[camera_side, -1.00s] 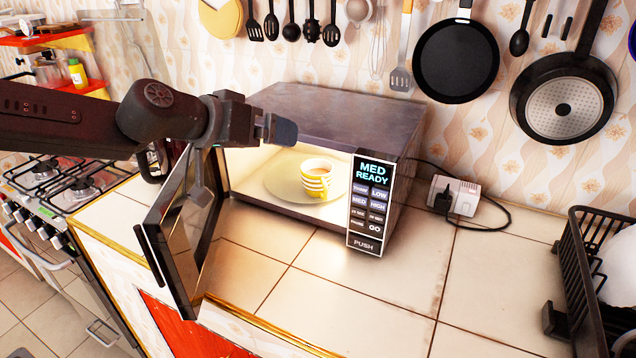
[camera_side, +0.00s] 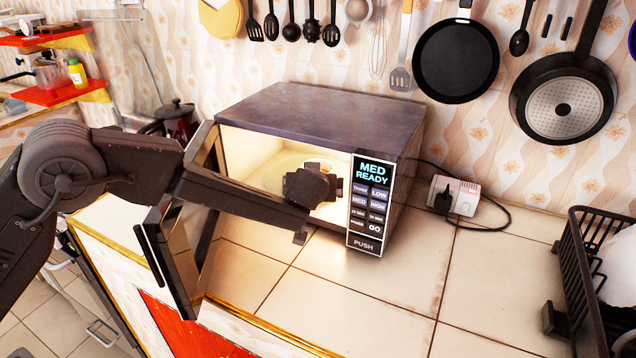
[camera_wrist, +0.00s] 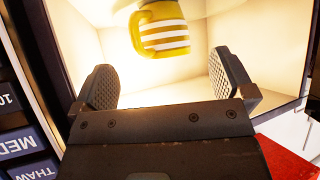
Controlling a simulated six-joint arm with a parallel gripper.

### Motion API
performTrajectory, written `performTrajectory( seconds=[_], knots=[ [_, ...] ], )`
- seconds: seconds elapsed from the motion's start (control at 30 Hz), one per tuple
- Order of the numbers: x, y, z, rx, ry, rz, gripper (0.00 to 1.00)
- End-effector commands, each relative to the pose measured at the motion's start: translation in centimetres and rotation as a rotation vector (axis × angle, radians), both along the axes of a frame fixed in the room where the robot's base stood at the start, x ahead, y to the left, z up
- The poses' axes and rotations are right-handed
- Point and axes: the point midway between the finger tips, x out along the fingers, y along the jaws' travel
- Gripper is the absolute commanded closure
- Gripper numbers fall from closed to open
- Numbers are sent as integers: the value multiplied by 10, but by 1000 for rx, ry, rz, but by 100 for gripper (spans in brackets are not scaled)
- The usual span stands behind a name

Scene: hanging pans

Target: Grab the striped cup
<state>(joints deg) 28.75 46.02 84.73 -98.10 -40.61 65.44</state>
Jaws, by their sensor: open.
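The striped cup (camera_wrist: 160,28), yellow with white bands, is inside the lit microwave (camera_side: 310,108). I see no contact with the cup.
The microwave door (camera_side: 180,235) stands open on the left, close to my arm. The control panel (camera_side: 370,205) borders the opening on the right. The tiled counter (camera_side: 330,290) in front is clear. A black dish rack (camera_side: 580,280) stands at the far right.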

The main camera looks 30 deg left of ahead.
Motion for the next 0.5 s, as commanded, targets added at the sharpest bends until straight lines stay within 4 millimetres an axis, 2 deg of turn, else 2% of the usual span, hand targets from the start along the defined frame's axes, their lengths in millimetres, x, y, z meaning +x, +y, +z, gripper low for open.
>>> performTrajectory(
  seconds=[0.03,0.13,0.5],
  knots=[
    [10,5,-1,-1,-1,3,0],
    [24,10,-1,-1,-1,2,0],
    [50,21,-1,-2,-1,1,0]
  ],
)
